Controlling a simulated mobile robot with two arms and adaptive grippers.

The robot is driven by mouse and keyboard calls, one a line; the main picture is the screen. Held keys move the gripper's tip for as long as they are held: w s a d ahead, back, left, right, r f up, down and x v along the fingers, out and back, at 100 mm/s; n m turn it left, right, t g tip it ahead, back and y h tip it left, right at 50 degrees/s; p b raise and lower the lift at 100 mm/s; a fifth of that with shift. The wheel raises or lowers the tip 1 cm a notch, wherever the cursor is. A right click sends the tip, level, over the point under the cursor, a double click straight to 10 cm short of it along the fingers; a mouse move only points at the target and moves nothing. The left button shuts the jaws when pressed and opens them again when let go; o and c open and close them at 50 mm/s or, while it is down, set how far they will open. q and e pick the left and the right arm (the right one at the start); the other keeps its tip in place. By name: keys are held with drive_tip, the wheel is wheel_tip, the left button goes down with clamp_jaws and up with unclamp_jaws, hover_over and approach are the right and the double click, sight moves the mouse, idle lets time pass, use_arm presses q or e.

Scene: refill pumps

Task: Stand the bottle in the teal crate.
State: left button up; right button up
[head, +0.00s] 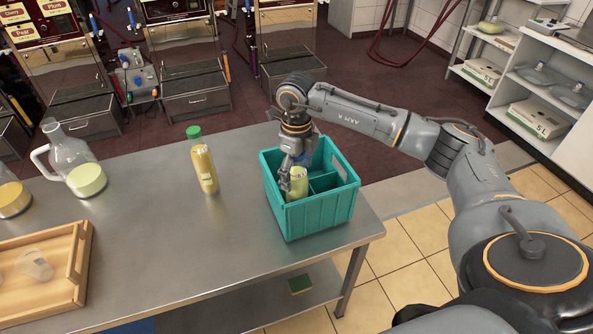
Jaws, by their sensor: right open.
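The teal crate (322,212) stands near the right end of the metal table and has dividers inside. A pale yellow bottle (298,184) is in its left part, upright as far as it shows; its lower part is hidden by the crate wall. My right gripper (291,182) points down into the crate at this bottle. It is open, with its fingers right beside the bottle; whether they touch it I cannot tell. A second yellow bottle with a green cap (204,168) stands upright on the table left of the crate. My left gripper is not in view.
A glass jug (82,172) stands at the left, with another vessel of yellow liquid (12,197) beside it. A wooden tray (84,262) with a clear cup lies at the front left. The table's middle is clear. Its right edge is close to the crate.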

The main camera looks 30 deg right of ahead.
wheel_tip(320, 180, up, 11)
drive_tip(key=b, duration=0.3)
drive_tip(key=shift+b, duration=0.3)
drive_tip(key=shift+r, duration=0.55)
